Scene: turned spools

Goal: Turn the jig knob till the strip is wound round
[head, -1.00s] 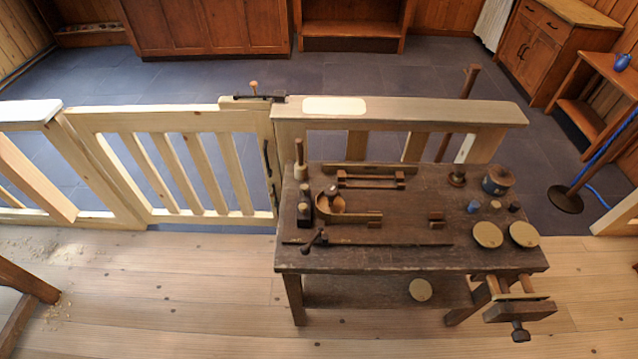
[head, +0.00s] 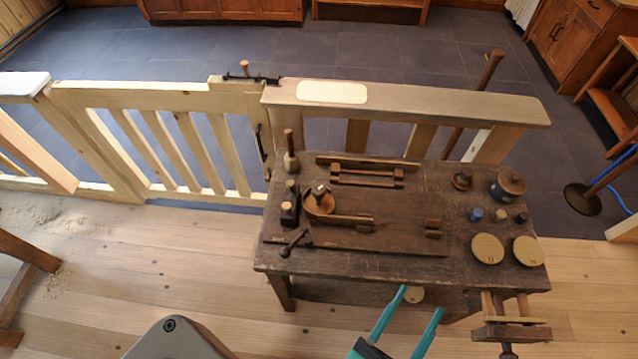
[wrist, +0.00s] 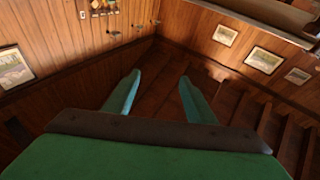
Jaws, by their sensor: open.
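The winding jig (head: 385,236) is a dark board on the workbench. At its left end stands a round wooden former (head: 327,206) with a small knob (head: 320,190) on top. A strip (head: 350,221) curves around part of the former, and its straight tail points right along the board. My gripper (head: 420,300) is in front of the bench's near edge, low in the head view, with its two teal fingers apart and nothing between them. The wrist view shows the same open fingers (wrist: 160,78) pointing toward a wood-panelled corner, with no jig in sight.
The workbench (head: 400,268) also carries a wooden mallet (head: 290,155), a dark-handled lever (head: 293,243), several small pots and two round discs (head: 487,248) at right. A vise (head: 510,325) juts from its front right. A rail (head: 420,103) and gate stand behind.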

